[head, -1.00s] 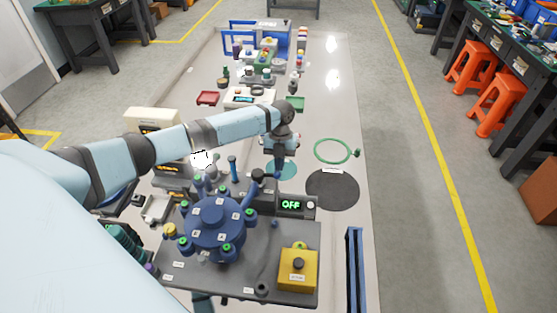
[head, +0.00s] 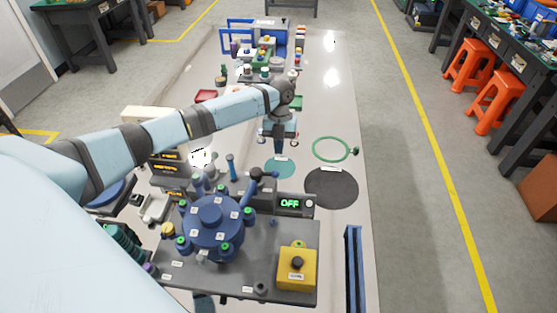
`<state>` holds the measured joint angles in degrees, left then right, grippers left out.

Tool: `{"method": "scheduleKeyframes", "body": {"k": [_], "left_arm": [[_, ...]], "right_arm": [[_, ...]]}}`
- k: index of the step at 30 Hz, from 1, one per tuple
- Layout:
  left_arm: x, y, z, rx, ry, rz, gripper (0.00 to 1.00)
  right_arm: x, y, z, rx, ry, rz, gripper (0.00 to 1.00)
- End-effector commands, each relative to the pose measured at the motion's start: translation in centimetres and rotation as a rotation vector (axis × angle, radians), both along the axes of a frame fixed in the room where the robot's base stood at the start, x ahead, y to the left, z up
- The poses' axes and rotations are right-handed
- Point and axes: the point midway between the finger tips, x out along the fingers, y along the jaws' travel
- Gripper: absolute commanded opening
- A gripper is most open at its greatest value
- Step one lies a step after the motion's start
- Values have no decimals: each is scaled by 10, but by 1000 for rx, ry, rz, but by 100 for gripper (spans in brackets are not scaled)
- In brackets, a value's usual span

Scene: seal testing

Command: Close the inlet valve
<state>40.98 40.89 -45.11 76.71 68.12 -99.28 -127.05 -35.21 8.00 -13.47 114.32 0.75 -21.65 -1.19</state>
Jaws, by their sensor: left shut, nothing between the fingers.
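My left gripper (head: 278,147) hangs above the bench beyond the test rig. Its fingers point down and are shut with nothing between them. The rig has a round blue vessel (head: 212,216) with green-topped clamps on a dark plate (head: 245,272). A blue lever with a black knob (head: 255,174) rises behind the vessel, and an upright blue handle (head: 231,166) stands to its left. I cannot tell which of these is the inlet valve. My gripper is beyond both and apart from them. A display (head: 291,203) reads OFF. My right gripper is not in view.
A yellow box with a black button (head: 297,266) sits at the plate's front right. A green ring (head: 332,149), a dark disc (head: 331,188) and a teal disc (head: 280,168) lie on the bench. Blue rails (head: 355,270) lie at right. The bench's far right is clear.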

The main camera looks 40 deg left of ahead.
Motion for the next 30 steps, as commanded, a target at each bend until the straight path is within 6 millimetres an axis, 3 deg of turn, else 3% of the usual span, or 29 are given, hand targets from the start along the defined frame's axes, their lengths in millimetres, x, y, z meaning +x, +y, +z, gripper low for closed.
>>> {"method": "scheduleKeyframes", "body": {"k": [6, 12, 30], "left_arm": [[13, 8, 48, 0, -4, 1, 0], [19, 12, 74, 2, -3, 0, 0], [21, 13, 81, 1, -2, 0, 0]], "right_arm": [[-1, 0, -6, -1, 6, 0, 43], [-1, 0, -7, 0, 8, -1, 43], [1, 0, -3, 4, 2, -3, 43]]}}
